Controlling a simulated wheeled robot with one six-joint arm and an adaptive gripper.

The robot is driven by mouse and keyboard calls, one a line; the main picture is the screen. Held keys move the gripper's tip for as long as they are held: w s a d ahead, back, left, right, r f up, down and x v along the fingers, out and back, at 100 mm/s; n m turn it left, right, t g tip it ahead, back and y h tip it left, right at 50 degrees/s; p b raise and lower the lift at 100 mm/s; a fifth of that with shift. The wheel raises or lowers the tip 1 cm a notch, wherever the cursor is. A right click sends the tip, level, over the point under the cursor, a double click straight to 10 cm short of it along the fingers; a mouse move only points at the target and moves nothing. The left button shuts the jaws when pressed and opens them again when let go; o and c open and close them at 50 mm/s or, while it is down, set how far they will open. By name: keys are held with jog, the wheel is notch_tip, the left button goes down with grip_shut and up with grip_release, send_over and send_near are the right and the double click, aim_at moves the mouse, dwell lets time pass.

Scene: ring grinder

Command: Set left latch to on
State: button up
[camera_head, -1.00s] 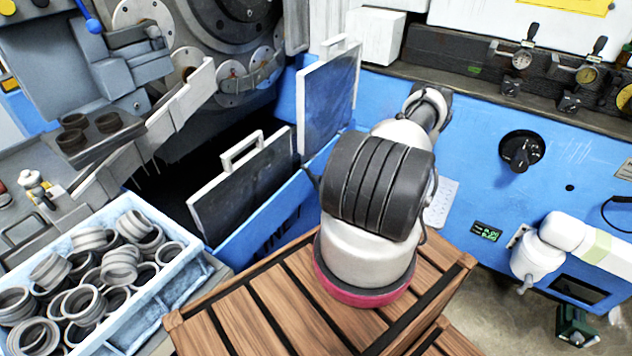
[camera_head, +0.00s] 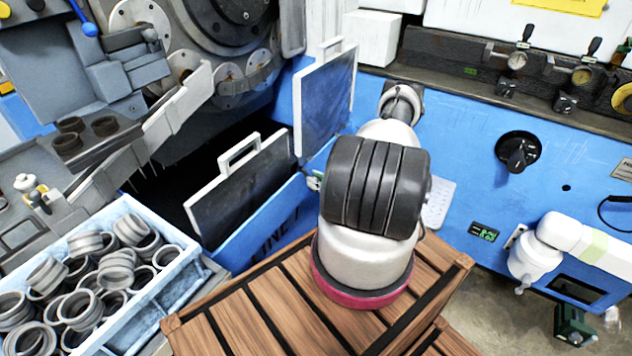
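Two small lever fittings with round gauges sit on the dark ledge of the blue machine at the upper right. The left one (camera_head: 517,59) has a dark upright lever, and the right one (camera_head: 583,74) looks alike. I cannot tell for sure which part is the left latch. My arm stands in the middle of the view and hides part of the blue machine front. My gripper cannot be made out; a small pale and green piece shows at the arm's left edge, too small to identify.
A black rotary knob (camera_head: 518,152) is on the blue panel. Two framed panels with handles, one left (camera_head: 240,190) and one upright (camera_head: 326,100), stand behind my arm. A pale crate (camera_head: 150,318) of metal rings is at lower left. A wooden slatted platform (camera_head: 240,322) lies below.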

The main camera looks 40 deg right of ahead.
jog(key=d+m, duration=0.1)
jog(key=w+d+m, duration=0.1)
jog(key=d+r+m, duration=0.1)
jog(key=m, duration=0.1)
jog(key=shift+w+d, duration=0.15)
jog(key=shift+d, duration=0.25)
grip_shut()
jog(key=shift+w+d+r+m, duration=0.1)
jog(key=shift+w+d+m, duration=0.1)
jog(key=shift+d+m, duration=0.45)
jog(key=shift+a, duration=0.1)
jog(key=o, duration=1)
grip_release()
jog(key=v, duration=1.2)
